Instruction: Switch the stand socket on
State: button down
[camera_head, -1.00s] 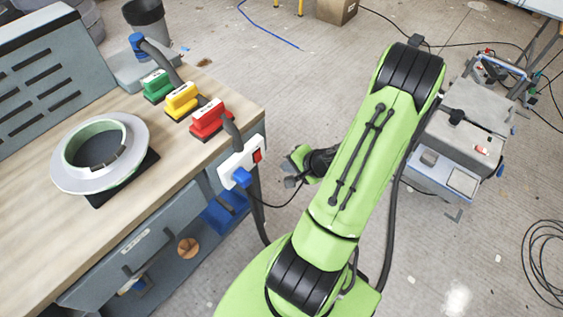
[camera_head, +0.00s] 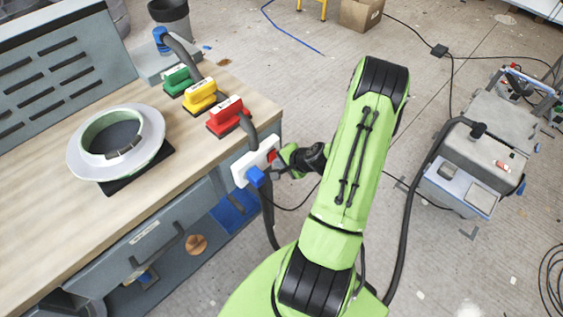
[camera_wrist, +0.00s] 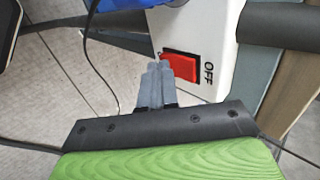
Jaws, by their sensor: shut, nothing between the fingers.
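The stand socket (camera_head: 247,167) is a white block on the right end of the workbench, with a blue plug (camera_head: 255,177) in it. Its red rocker switch (camera_wrist: 180,67) shows in the wrist view, with the word OFF printed beside its right end. My gripper (camera_wrist: 157,68) is shut and empty. Its fingertips are at the left end of the switch, over or against it; I cannot tell whether they press it. The fingertips hide the marking at that end. In the head view my gripper (camera_head: 279,168) is at the socket's right side and partly covers the switch.
On the bench (camera_head: 45,235) stand red (camera_head: 228,116), yellow (camera_head: 200,97) and green (camera_head: 177,81) handled blocks and a ring-shaped mould (camera_head: 118,143). A black cable hangs from the plug. A grey machine (camera_head: 467,160) stands on the floor at right.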

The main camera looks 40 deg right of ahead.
jog(key=shift+w, duration=0.2)
jog(key=shift+r+p, duration=0.5)
jog(key=shift+r, duration=0.3)
